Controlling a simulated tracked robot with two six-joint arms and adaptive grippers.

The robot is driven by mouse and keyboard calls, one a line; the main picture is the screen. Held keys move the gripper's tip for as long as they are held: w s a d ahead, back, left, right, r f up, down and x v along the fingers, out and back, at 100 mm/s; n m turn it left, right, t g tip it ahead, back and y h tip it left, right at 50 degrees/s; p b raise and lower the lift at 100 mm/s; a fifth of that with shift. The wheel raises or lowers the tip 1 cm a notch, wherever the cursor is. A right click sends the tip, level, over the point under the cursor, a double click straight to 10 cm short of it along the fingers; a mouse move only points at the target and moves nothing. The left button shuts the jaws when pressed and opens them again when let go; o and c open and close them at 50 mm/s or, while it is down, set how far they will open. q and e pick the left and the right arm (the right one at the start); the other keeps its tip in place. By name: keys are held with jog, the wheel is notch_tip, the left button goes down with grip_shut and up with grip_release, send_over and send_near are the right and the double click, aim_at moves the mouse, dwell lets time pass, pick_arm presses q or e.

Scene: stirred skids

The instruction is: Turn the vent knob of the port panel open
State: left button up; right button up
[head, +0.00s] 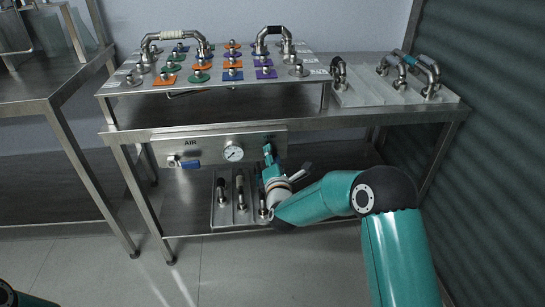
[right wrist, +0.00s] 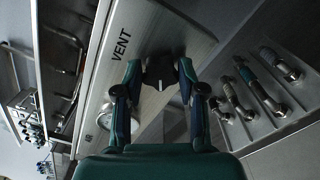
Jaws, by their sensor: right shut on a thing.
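The port panel (head: 205,145) is a steel plate on the front of the bench, marked AIR at its left. My right gripper (head: 268,151) is at the panel's right end, with its fingers around the vent knob and hiding most of it in the head view. In the right wrist view the dark vent knob (right wrist: 160,72) sits between the two fingertips, below the word VENT. The right gripper (right wrist: 159,74) is shut on it there. My left gripper is out of view.
A gauge (head: 232,153) and a blue-handled valve (head: 188,164) are on the panel left of the gripper. Pipe fittings stand on a lower tray (head: 229,219) close beneath my right arm. More fittings with handles stand on the bench top (head: 350,119). A corrugated wall (head: 490,150) is at right.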

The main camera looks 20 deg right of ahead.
jog(key=shift+a+f, duration=0.25)
jog(key=shift+f, duration=0.2)
jog(key=o, duration=0.9)
jog(key=shift+o, duration=1.1)
jog(key=shift+d+r, duration=0.1)
jog(key=shift+r, duration=0.1)
jog(key=s+a, duration=0.2)
jog(key=s, duration=0.9)
jog(key=shift+s+a, duration=0.15)
jog(key=shift+s, duration=0.25)
